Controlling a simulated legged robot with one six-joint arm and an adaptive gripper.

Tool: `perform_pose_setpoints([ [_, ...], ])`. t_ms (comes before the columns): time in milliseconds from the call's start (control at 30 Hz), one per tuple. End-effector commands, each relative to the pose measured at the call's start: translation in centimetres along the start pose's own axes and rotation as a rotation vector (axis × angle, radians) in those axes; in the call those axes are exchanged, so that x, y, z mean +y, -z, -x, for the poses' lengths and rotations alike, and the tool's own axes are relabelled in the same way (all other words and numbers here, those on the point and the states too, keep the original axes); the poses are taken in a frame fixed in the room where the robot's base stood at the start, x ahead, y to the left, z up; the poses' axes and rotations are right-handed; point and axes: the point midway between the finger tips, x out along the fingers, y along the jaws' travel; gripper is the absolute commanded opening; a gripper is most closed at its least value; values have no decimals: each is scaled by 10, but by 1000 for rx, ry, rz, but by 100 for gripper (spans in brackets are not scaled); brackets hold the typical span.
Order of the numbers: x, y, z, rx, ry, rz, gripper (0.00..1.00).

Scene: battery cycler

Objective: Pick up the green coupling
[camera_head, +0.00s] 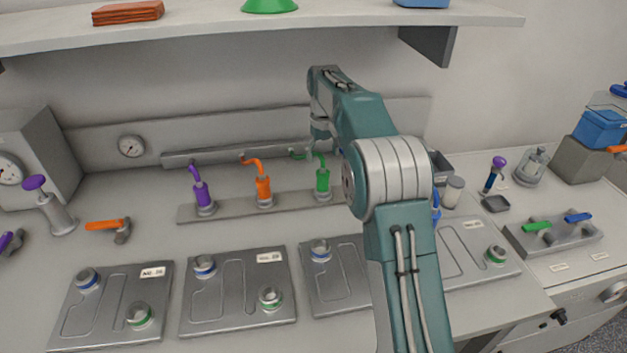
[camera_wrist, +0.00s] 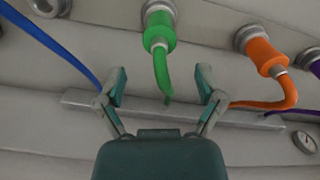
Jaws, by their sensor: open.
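The green coupling (camera_head: 322,181) stands upright on a metal strip (camera_head: 235,210) at the back of the bench, rightmost of the three couplings clearly visible in the head view. In the wrist view the green coupling (camera_wrist: 159,28) is at the top middle, and its thin green hose end reaches down between my fingers. My gripper (camera_wrist: 161,84) is open and empty, with one finger on each side of that hose end and no visible contact. In the head view my arm hides most of the gripper and the strip's right part.
The orange coupling (camera_head: 263,188) and purple coupling (camera_head: 200,193) stand left of the green one. A blue hose (camera_wrist: 55,45) runs close to my left finger in the wrist view. A rail (camera_head: 240,153) runs behind; several metal plates lie in front. A shelf (camera_head: 330,24) hangs above.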

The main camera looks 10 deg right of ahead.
Motion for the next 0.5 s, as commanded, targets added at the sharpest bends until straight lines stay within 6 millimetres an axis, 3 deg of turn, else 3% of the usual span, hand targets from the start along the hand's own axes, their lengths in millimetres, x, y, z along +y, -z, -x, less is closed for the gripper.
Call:
perform_pose_setpoints([
  [100, 0, -1, -21, -3, 1, -1, 87],
  [333, -4, 0, -41, -4, -2, 0, 87],
  [500, -6, -2, -67, -4, -2, 0, 87],
])
